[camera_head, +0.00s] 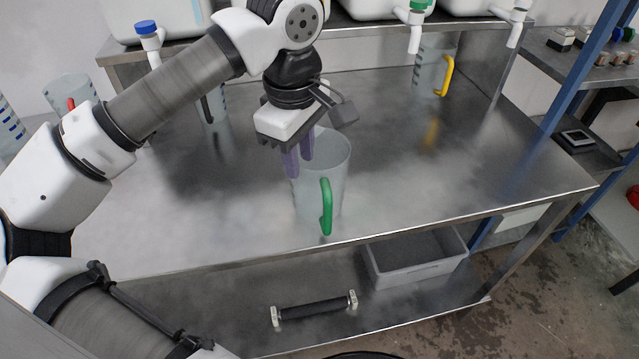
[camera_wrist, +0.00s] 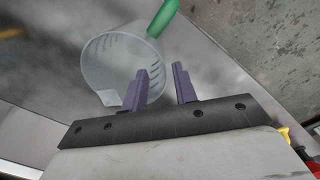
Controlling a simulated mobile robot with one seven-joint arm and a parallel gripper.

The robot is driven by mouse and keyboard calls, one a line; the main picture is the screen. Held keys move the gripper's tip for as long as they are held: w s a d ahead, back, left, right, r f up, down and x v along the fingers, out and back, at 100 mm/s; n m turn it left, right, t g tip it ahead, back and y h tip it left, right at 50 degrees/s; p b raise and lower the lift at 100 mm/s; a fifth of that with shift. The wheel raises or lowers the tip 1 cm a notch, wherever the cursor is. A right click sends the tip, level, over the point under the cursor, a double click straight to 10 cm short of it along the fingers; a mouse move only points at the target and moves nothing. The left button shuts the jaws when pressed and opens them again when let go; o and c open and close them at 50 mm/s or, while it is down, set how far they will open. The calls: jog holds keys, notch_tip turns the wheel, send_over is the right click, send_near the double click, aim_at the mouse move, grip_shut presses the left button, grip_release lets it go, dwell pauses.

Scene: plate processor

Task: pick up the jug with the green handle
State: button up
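The translucent jug (camera_head: 337,165) with the green handle (camera_head: 326,207) stands upright on the steel table, near its front edge. Its handle faces the front. My gripper (camera_head: 299,166) is above and at the left rear of the jug, its purple fingers pointing down and overlapping the jug's rim in the head view. In the wrist view the jug (camera_wrist: 112,65) lies beyond my open gripper (camera_wrist: 160,69). The left finger overlaps the jug's side and the right finger is outside its outline. I cannot tell whether a finger is inside the jug or touching it.
A yellow-handled jug (camera_head: 432,65) stands at the back right, a dark-handled jug (camera_head: 212,103) at the back left, and a red-handled jug (camera_head: 68,92) farther left. Tanks with taps line the back. A grey bin (camera_head: 415,268) sits on the lower shelf. The table's right side is clear.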

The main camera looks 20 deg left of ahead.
aim_at(299, 194)
jog(key=shift+a+f+p, duration=0.15)
jog(key=shift+f+p, duration=0.35)
jog(key=shift+f, duration=0.95)
jog(key=shift+a+f+p, duration=0.1)
jog(key=shift+f+p, duration=0.4)
jog(key=shift+f, duration=0.95)
grip_shut()
